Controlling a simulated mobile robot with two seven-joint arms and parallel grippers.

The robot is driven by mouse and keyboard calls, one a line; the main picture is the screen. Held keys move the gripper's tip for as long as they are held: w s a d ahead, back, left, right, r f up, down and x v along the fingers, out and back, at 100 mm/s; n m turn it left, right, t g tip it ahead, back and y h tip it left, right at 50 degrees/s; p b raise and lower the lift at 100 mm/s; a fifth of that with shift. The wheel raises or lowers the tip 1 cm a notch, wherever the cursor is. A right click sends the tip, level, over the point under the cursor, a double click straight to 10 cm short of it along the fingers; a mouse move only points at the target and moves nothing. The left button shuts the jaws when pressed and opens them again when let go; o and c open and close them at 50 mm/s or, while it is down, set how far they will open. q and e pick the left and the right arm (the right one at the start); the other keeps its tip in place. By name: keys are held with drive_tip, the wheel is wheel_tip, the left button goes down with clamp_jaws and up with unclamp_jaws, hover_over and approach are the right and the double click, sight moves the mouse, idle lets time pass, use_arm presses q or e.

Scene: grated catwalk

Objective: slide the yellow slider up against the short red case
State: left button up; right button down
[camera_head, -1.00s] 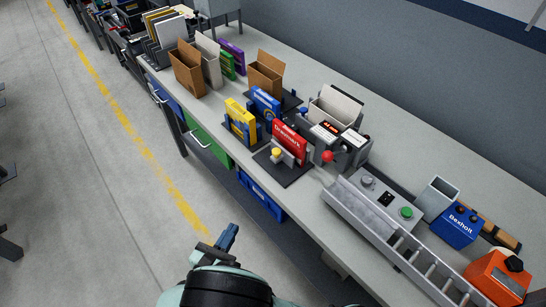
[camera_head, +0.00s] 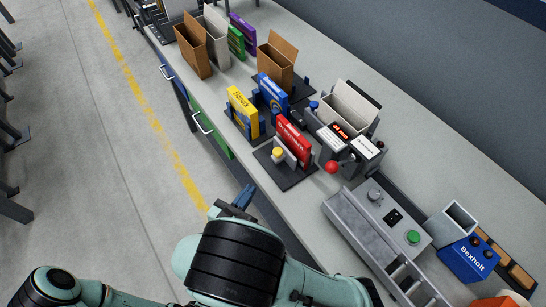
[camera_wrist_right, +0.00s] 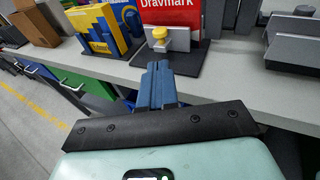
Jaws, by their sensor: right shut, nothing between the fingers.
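The short red case (camera_head: 293,138) stands upright on a dark base plate (camera_head: 293,182) near the bench's front edge. The slider is a light grey plate with a yellow knob (camera_head: 278,152), on the same base in front of the case. In the right wrist view the yellow knob (camera_wrist_right: 160,34) shows ahead, with the red case (camera_wrist_right: 172,12) behind it. I cannot tell whether plate and case touch. My right gripper (camera_head: 246,192) is shut and empty, in front of the bench edge, apart from the slider; its blue fingers (camera_wrist_right: 157,70) point toward it. My left gripper is out of view.
A yellow case (camera_head: 242,112) and a blue case (camera_head: 271,94) stand on neighbouring bases. A grey device with a red ball knob (camera_head: 331,167) is right of the red case. A grey trough (camera_head: 350,222) runs along the front edge. Open boxes stand behind.

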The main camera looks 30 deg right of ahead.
sight(276, 155)
drive_tip(key=x, duration=1.3)
drive_tip(key=shift+a, duration=0.1)
